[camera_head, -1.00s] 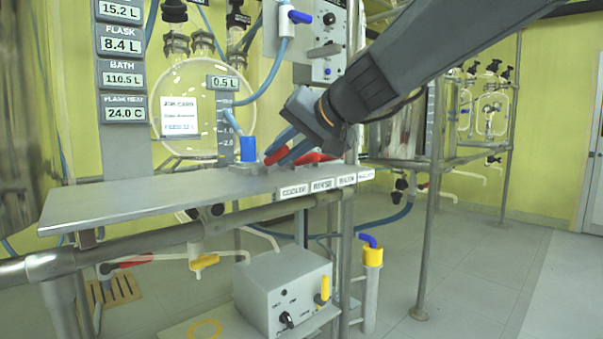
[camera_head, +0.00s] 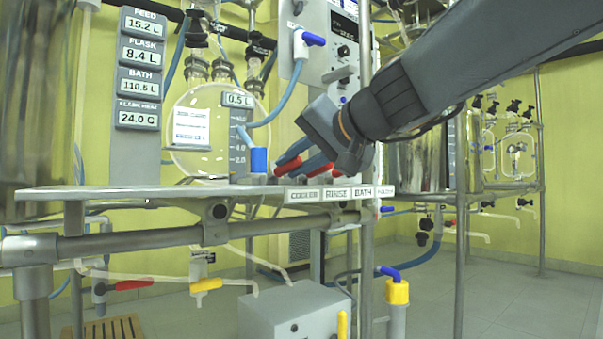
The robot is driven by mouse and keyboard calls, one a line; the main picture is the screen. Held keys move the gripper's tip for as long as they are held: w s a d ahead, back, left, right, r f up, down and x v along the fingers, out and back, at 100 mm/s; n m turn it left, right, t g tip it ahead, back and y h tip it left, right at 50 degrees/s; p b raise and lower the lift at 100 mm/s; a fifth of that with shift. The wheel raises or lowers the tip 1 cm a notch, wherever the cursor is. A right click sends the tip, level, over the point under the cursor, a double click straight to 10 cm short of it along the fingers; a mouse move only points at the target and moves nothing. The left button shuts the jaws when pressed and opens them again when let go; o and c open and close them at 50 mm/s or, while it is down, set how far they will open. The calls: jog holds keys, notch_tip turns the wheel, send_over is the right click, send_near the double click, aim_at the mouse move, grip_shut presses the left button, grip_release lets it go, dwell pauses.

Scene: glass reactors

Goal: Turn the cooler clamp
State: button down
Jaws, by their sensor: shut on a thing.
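Red clamp handles with blue hose pieces stand at the right end of the grey shelf, above the COOLER label (camera_head: 304,195). The left red handle (camera_head: 289,165), nearest that label's left edge, appears to be the cooler clamp. A second red handle (camera_head: 319,170) is just to its right. My gripper (camera_head: 299,153) comes down from the upper right. It is shut at the clamp, and seems to hold the left one. The exact contact is small and partly hidden by the gripper body and the second handle.
A blue cylinder (camera_head: 259,160) stands close left of the clamps, before a round glass flask (camera_head: 190,130). The shelf (camera_head: 150,196) is bare on its left. A metal post (camera_head: 366,270) rises by the right end. A grey box (camera_head: 295,312) sits below.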

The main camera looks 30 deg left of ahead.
dwell(0.4)
jog(key=c, duration=1.6)
grip_release()
jog(key=shift+c, duration=0.2)
jog(key=shift+w, duration=0.1)
jog(key=p+v, duration=0.2)
jog(key=v, duration=0.5)
jog(key=shift+d+r, duration=0.1)
jog(key=shift+d, duration=0.25)
